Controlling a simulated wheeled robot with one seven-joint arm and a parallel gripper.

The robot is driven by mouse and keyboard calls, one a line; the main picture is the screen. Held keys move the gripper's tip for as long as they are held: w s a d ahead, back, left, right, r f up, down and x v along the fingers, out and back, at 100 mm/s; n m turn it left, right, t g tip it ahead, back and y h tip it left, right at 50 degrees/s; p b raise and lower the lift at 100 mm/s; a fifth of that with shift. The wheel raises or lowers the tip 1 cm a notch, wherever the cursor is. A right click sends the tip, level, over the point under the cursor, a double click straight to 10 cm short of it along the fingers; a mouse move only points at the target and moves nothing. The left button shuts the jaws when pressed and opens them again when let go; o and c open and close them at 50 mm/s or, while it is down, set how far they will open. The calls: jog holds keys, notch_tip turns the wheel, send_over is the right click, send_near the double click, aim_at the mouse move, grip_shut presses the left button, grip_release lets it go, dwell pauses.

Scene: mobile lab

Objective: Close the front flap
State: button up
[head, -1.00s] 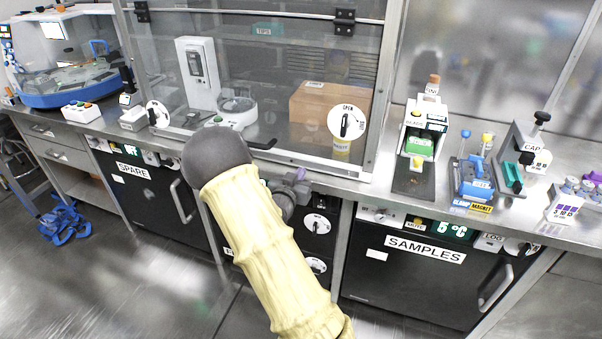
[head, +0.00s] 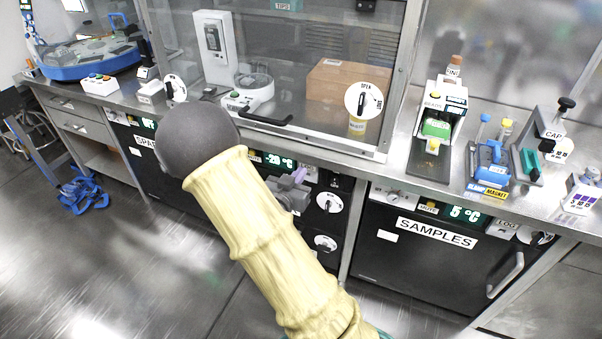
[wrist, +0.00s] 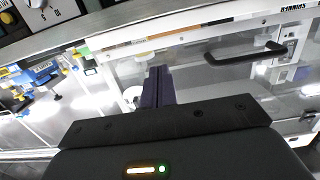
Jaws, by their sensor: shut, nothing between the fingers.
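The front flap (head: 290,60) is a clear panel in a metal frame on the enclosure at the back of the bench, with a black bar handle (head: 268,118) low on it. The flap appears to hang down near the bench edge; I cannot tell if it is fully shut. In the wrist view the handle (wrist: 245,52) lies ahead and to the right of my gripper (wrist: 158,72). The purple fingers are together, with nothing between them, and apart from the handle. In the head view my gripper (head: 299,174) shows partly behind my arm, below the bench edge.
A white dial marked OPEN (head: 364,100) is at the flap's right. Behind the glass are a cardboard box (head: 335,80) and a white instrument (head: 215,45). The SAMPLES fridge (head: 430,260) is below the bench. A clamp rack (head: 489,165) stands right.

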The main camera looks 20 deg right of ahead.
jog(key=o, duration=0.7)
jog(key=shift+a+f+y, duration=0.15)
jog(key=shift+a+y, duration=0.1)
jog(key=shift+y, duration=0.05)
jog(key=shift+a+f+y, duration=0.15)
jog(key=shift+f+y, duration=0.1)
jog(key=shift+y, duration=0.25)
jog(key=s+a+f+n+g+y, duration=0.2)
jog(key=s+a+n+g+y, duration=0.3)
jog(key=a+y, duration=0.4)
jog(key=s+a+r+n+g+y, duration=0.1)
jog(key=s+r+n+g+y, duration=0.1)
jog(key=s, duration=1.1)
jog(key=r+n+g, duration=0.1)
jog(key=n, duration=0.1)
jog(key=shift+s+r+n+g, duration=0.15)
jog(key=shift+n+g, duration=0.15)
jog(key=shift+g, duration=0.1)
